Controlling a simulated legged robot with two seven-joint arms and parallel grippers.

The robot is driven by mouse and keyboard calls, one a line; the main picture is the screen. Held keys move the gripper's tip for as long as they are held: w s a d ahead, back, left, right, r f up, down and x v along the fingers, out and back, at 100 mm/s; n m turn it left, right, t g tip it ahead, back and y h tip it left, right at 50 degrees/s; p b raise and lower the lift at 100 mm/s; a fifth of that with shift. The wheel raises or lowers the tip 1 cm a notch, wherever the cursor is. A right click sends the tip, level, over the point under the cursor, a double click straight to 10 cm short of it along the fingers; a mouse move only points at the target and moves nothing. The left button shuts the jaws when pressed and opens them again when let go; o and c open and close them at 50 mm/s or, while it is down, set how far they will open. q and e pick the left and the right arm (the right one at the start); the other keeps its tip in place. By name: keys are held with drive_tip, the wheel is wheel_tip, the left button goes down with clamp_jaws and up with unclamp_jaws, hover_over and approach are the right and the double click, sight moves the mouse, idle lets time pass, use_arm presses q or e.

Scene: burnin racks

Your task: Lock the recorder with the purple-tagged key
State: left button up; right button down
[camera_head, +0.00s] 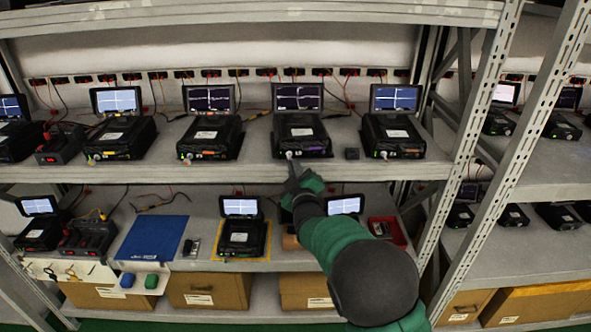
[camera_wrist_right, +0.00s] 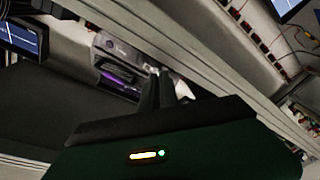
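The recorder with a purple label (camera_head: 302,134) stands on the upper shelf, its screen raised. In the right wrist view its front shows a purple strip (camera_wrist_right: 116,82). A small pale piece, perhaps the key (camera_head: 289,155), is at the recorder's front left edge. My right gripper (camera_head: 291,166) reaches up to that piece from below. In the wrist view its dark fingers (camera_wrist_right: 160,86) are close together, with a pale bit beside them. Whether they hold the key is too small and dark to tell. My left gripper is not in view.
Other recorders (camera_head: 211,136) stand on both sides on the upper shelf (camera_head: 250,172). The lower shelf holds more recorders, a blue mat (camera_head: 152,237) and a red tray (camera_head: 389,232). A perforated rack post (camera_head: 470,140) rises at the right.

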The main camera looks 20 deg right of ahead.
drive_tip(key=shift+a+r, duration=0.1)
drive_tip(key=shift+r, duration=0.15)
drive_tip(key=c, duration=1.8)
unclamp_jaws()
drive_tip(key=shift+o, duration=0.9)
drive_tip(key=shift+s+a, duration=0.1)
drive_tip(key=shift+f, duration=0.1)
drive_tip(key=s+a+b, duration=0.1)
drive_tip(key=s+a, duration=0.1)
drive_tip(key=s, duration=1.4)
drive_tip(key=shift+s+a, duration=0.15)
drive_tip(key=shift+s, duration=0.15)
